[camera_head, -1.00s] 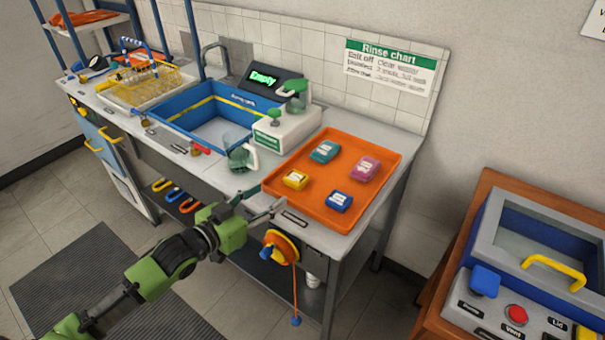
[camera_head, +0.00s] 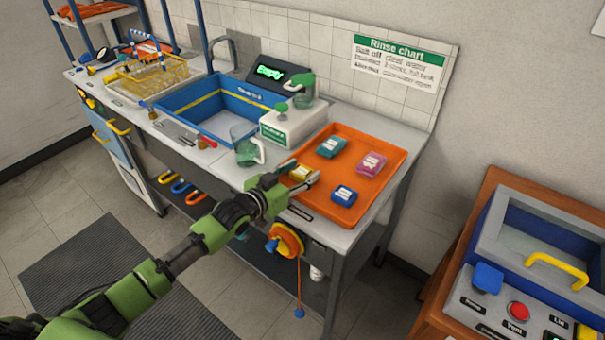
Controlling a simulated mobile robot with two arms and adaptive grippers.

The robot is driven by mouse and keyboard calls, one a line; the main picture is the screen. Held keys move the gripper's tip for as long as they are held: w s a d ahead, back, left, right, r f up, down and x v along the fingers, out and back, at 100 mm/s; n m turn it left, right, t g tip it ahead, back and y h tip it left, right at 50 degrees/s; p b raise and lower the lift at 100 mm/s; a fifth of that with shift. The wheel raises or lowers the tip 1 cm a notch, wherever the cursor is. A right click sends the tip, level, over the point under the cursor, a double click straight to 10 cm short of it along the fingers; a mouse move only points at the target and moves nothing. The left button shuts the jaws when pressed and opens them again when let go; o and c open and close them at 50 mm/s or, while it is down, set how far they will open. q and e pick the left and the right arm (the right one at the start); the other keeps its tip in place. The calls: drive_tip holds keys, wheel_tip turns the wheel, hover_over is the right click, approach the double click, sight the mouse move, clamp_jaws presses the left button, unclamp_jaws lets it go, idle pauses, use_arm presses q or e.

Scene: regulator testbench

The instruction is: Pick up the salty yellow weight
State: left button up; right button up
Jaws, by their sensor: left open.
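The yellow weight (camera_head: 299,173) lies on the orange tray (camera_head: 372,189) at its left front side, with a pale label on top. My left gripper (camera_head: 301,179) is open at the tray's left edge, with its fingers at the yellow weight and partly covering it. I cannot tell whether the fingers touch it. A teal weight (camera_head: 331,147), a pink weight (camera_head: 371,163) and a blue weight (camera_head: 344,195) also lie on the tray. My right gripper is not in view.
A clear jug (camera_head: 245,147) stands left of the tray, near my gripper. A white dispenser box (camera_head: 293,125) and the blue sink basin (camera_head: 208,108) are behind. A blue-grey machine (camera_head: 530,260) stands on a wooden table at the right.

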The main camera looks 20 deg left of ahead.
use_arm(q)
drive_tip(key=shift+w+d, duration=0.2)
drive_tip(key=shift+w, duration=0.25)
drive_tip(key=shift+s, duration=0.1)
drive_tip(key=c, duration=1.2)
drive_tip(key=shift+r, duration=0.1)
drive_tip(key=shift+c, duration=0.7)
